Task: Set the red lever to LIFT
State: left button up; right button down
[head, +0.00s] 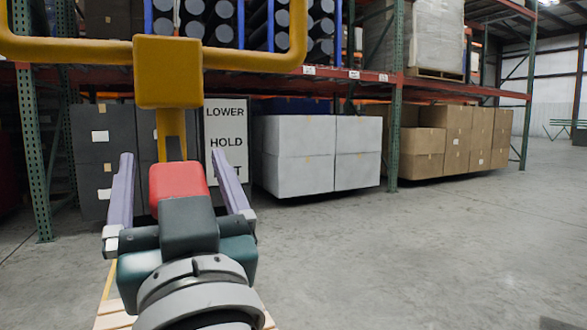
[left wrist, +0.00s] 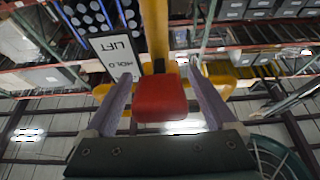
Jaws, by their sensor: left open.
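The red lever's block-shaped grip (head: 178,183) sits in front of a yellow post in the head view, and it also shows in the left wrist view (left wrist: 160,98). My left gripper (head: 158,160) is open, with one purple finger on each side of the red grip. In the left wrist view the fingers of the left gripper (left wrist: 159,70) flank the grip with gaps showing. A white label board (head: 226,142) reads LOWER at the top, HOLD below it, and a lowest word mostly hidden by my gripper; the wrist view shows that word as LIFT. My right gripper is not in view.
A yellow handlebar (head: 240,58) with a thick central block (head: 167,72) stands above the lever, close to my left gripper. Warehouse racks with grey boxes (head: 295,152) and brown cartons (head: 462,138) stand behind. The concrete floor (head: 400,255) at right is clear.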

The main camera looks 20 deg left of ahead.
pick_arm(q)
jog(key=b+v, duration=0.1)
jog(key=v, duration=0.9)
jog(key=shift+b, duration=0.4)
